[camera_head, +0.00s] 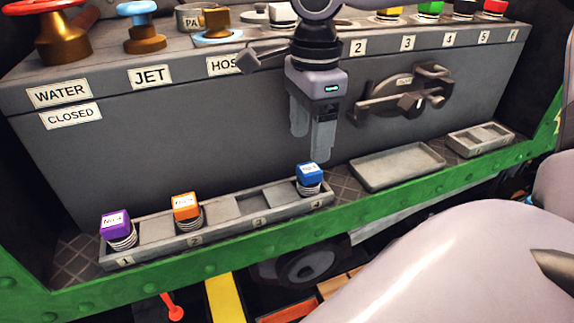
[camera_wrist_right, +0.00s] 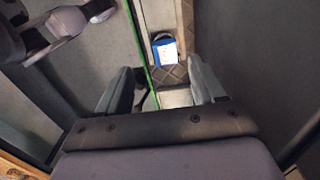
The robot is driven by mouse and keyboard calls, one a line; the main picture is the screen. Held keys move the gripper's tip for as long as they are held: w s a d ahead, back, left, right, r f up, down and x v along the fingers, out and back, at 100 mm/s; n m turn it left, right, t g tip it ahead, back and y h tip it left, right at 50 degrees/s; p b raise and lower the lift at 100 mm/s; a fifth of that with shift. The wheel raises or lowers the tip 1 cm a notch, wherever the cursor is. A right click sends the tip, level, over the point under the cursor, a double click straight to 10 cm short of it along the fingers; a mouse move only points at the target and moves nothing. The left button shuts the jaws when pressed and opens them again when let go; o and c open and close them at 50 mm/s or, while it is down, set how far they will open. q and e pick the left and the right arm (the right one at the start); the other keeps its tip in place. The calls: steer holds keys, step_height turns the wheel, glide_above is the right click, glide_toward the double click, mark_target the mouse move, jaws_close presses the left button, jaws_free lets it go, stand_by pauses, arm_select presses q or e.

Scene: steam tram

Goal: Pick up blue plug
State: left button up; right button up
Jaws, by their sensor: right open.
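The blue plug (camera_head: 309,179) stands upright in slot 4, at the right end of the grey numbered rack (camera_head: 222,233). It has a blue cap with a white label above a ringed pale base. In the right wrist view the blue plug (camera_wrist_right: 165,51) shows beyond the fingertips, apart from them. My right gripper (camera_head: 311,150) points down just above and behind the plug, near the grey panel. In the wrist view my right gripper (camera_wrist_right: 165,85) is open and empty, with its fingers spread. My left gripper is not in view.
A purple plug (camera_head: 117,228) stands in slot 1 and an orange plug (camera_head: 186,211) in slot 2; slot 3 is empty. An empty grey tray (camera_head: 398,166) lies right of the rack. A latch (camera_head: 405,92) juts from the panel. The green edge (camera_head: 200,261) runs along the front.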

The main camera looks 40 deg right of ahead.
mark_target(310, 168)
steer(key=shift+w+f, duration=0.1)
steer(key=shift+w, duration=0.15)
steer(key=shift+f, duration=0.3)
steer(key=f, duration=0.4)
steer(key=d+f, duration=0.1)
steer(key=f, duration=0.1)
steer(key=shift+f, duration=0.1)
jaws_close()
